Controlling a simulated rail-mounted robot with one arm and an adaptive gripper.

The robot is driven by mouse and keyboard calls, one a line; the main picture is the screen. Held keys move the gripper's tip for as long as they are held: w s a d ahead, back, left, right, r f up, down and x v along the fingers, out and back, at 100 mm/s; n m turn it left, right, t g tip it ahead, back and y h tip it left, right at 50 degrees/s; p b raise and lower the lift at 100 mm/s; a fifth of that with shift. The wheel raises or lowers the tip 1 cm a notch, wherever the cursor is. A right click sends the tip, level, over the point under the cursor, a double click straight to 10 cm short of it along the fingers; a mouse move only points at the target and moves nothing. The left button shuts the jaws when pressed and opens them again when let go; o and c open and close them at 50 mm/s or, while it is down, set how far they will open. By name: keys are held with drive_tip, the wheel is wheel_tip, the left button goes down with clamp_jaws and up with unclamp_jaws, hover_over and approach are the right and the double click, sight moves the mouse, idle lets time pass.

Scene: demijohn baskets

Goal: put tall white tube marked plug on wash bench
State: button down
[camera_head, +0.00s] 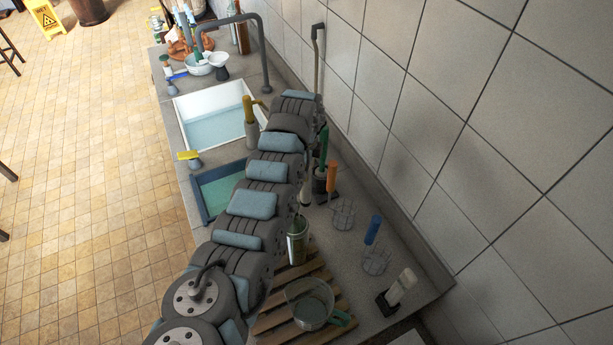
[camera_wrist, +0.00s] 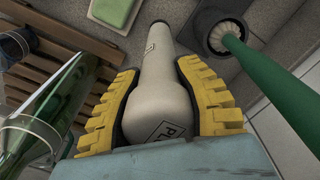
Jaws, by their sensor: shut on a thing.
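The tall white tube (camera_wrist: 158,85) lies lengthwise between my gripper's yellow fingers (camera_wrist: 160,103) in the wrist view. It has a narrow neck, a wider body and a label of which "PLU" shows. My gripper is shut on its wider part. In the head view my arm hides the gripper and most of the area under it; a pale sliver by the arm may be the tube. I cannot tell whether its far end touches the surface. The grey bench (camera_head: 405,243) runs along the tiled wall.
A green-handled brush in a dark holder (camera_wrist: 228,38) stands right of the tube. A clear green glass vessel (camera_wrist: 60,105) is close on the left. A wooden slatted rack (camera_head: 272,322) holds a glass jug (camera_head: 311,305). Wire holders (camera_head: 342,214) and a white sink (camera_head: 215,118) are also on the bench.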

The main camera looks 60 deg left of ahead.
drive_tip(key=shift+w+f, duration=0.1)
drive_tip(key=shift+f+p, duration=0.3)
drive_tip(key=shift+f, duration=1.4)
drive_tip(key=shift+w+f, duration=0.1)
drive_tip(key=c, duration=0.8)
unclamp_jaws()
wheel_tip(320, 180, up, 12)
drive_tip(key=shift+r+b, duration=0.1)
drive_tip(key=shift+b, duration=0.95)
